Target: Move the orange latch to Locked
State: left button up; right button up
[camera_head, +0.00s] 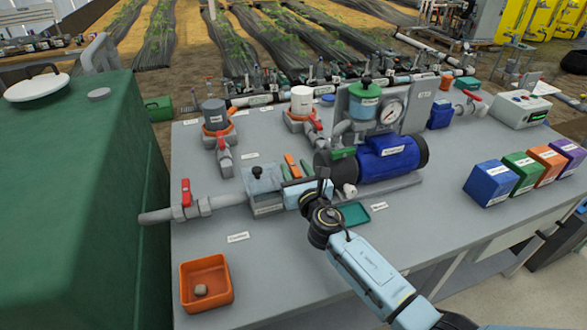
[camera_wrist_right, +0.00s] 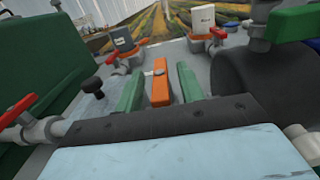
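The orange latch (camera_head: 292,165) is a flat, upright orange bar near the middle of the grey bench. In the right wrist view the latch (camera_wrist_right: 160,84) stands between the two green fingers of my right gripper (camera_wrist_right: 159,88). A gap shows on each side of it, so the fingers are open and do not appear to grip it. In the head view my right gripper (camera_head: 294,170) reaches in from the lower right, its pale blue body covering what is below the latch. The latch's base and any Locked marking cannot be made out. My left gripper is not in view.
A grey box with a black knob (camera_head: 257,172) sits just left of the latch. A blue pump motor (camera_head: 388,158) is close on the right. A red-handled valve (camera_head: 186,192) and an orange tray (camera_head: 206,302) are on the left. The front middle of the bench is mostly clear.

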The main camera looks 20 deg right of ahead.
jog(key=shift+w, duration=0.85)
jog(key=shift+c, duration=1.4)
grip_shut()
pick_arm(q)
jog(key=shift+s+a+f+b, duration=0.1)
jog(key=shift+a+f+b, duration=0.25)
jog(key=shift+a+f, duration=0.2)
pick_arm(e)
jog(key=shift+a+m+h, duration=0.1)
jog(key=shift+m+h, duration=0.7)
jog(key=shift+h, duration=0.4)
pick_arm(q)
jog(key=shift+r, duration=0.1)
pick_arm(e)
jog(key=shift+o, duration=1.4)
grip_release()
jog(key=shift+s, duration=0.15)
